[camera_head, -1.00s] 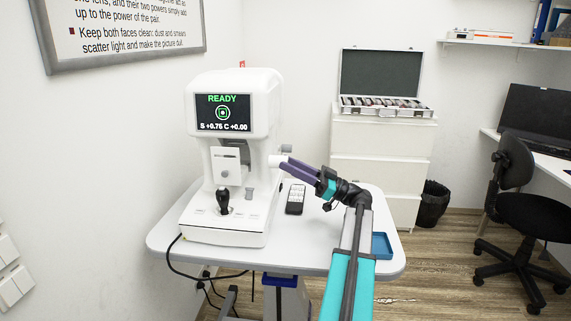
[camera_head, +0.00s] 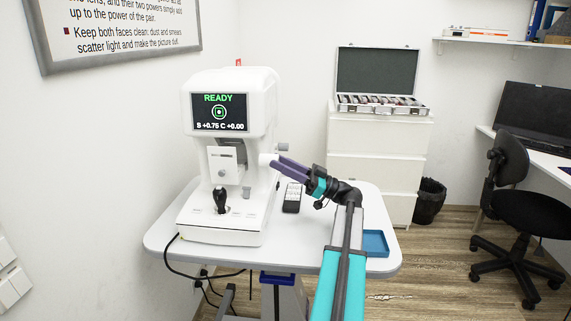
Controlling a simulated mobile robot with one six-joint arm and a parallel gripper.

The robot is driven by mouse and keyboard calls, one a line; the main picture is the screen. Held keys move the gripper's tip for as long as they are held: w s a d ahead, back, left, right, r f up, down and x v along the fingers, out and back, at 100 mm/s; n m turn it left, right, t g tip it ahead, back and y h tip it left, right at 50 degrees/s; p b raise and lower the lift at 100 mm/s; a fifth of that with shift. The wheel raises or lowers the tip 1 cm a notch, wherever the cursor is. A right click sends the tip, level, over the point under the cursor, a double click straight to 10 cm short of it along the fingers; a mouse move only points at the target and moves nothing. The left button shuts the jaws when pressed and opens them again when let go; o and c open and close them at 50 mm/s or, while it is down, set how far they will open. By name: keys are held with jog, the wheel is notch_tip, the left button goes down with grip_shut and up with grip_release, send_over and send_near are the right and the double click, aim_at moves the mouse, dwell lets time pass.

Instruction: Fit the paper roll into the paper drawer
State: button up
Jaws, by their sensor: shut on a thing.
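The eye tester (camera_head: 235,110) is a white machine on the table, with a lit screen reading READY. A pale panel with a small round mark (camera_head: 224,163) juts from its front below the screen; I cannot tell for sure whether this is the paper drawer. My gripper (camera_head: 281,163) has purple fingers and is shut on the white paper roll (camera_head: 265,160). The roll's end sticks out to the left, beside the machine's right column. I cannot tell whether it touches the machine. The gripper's fingers hide the rest of the roll.
A black joystick (camera_head: 221,199) stands on the machine's base. White drawers (camera_head: 375,155) carry an open lens case (camera_head: 381,104) behind.

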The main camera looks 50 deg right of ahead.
aim_at(241, 170)
jog(key=shift+w+a+p, duration=0.35)
jog(key=shift+w+a, duration=0.15)
jog(key=shift+w, duration=0.25)
jog(key=shift+w+a+p, duration=0.35)
jog(key=shift+w+a, duration=0.1)
jog(key=shift+w, duration=0.3)
jog(key=shift+w+a+p, duration=0.35)
jog(key=shift+w+a, duration=0.15)
jog(key=shift+w, duration=0.25)
jog(key=shift+w+a+f, duration=0.1)
jog(key=shift+w+f, duration=0.05)
jog(key=shift+w, duration=0.05)
jog(key=shift+w+a+b, duration=0.55)
jog(key=shift+w+a, duration=0.1)
jog(key=shift+w, duration=0.4)
jog(key=shift+w+a+b, duration=0.6)
jog(key=shift+w+a, duration=0.05)
jog(key=shift+w, duration=0.35)
jog(key=shift+w+a+b, duration=0.55)
jog(key=shift+w+a, duration=0.1)
jog(key=shift+w, duration=0.4)
jog(key=shift+b, duration=1.05)
jog(key=shift+f+b, duration=0.25)
jog(key=shift+b, duration=0.05)
jog(key=o, duration=1)
jog(key=shift+c, duration=0.2)
